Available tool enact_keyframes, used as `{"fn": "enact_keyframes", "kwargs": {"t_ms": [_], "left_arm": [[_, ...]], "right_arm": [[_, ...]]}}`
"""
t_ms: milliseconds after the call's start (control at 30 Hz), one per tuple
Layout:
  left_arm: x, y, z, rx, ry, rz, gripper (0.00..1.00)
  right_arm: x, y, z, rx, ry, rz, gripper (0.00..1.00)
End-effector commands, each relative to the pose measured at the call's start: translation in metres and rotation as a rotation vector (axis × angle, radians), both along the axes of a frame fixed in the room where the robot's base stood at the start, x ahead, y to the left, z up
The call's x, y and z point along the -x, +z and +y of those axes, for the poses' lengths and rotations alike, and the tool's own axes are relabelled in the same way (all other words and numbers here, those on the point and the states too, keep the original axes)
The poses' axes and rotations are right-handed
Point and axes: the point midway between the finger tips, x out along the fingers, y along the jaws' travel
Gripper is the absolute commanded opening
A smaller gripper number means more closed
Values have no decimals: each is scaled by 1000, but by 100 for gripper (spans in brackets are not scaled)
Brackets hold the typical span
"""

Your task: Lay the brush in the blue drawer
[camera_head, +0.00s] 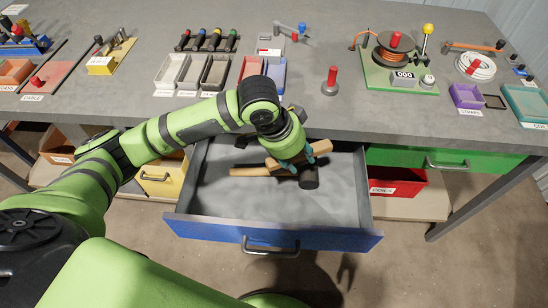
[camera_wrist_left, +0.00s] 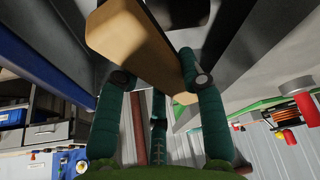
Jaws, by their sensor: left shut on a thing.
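The blue drawer (camera_head: 225,230) is pulled out below the table, with a grey inside. My left gripper (camera_head: 296,159) is over the drawer, shut on the brush (camera_head: 320,147), whose tan wooden body sticks out past the fingers. A wooden handle (camera_head: 250,171) and a dark round head (camera_head: 308,178) show just below the gripper, looking like a mallet. I cannot tell whether the brush touches anything under it. My right gripper is not in view.
The grey table (camera_head: 330,120) edge runs behind the open drawer. A closed green drawer (camera_head: 400,157) and a red bin (camera_head: 405,182) are to the right, a yellow bin (camera_head: 160,180) to the left. The drawer's front and right floor look clear.

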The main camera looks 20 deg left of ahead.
Motion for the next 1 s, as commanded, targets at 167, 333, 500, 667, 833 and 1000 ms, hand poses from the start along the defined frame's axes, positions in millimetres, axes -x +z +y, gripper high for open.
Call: {"fn": "enact_keyframes", "kwargs": {"t_ms": [167, 333, 500, 667, 833, 1000], "left_arm": [[-22, -2, -29, 2, -284, -2, 2], [-31, -8, -40, -1, -426, -4, 2], [-18, -21, -34, -2, -460, -1, 2], [16, -41, -16, -4, -460, 2, 2], [48, -64, 1, -4, -457, 1, 2], [67, -78, 10, -3, -457, -3, 2]], "right_arm": [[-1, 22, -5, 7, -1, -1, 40], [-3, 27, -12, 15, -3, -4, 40], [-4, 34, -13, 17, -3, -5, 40], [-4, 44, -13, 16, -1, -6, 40], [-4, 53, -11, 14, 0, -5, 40], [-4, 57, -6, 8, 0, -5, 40]]}}
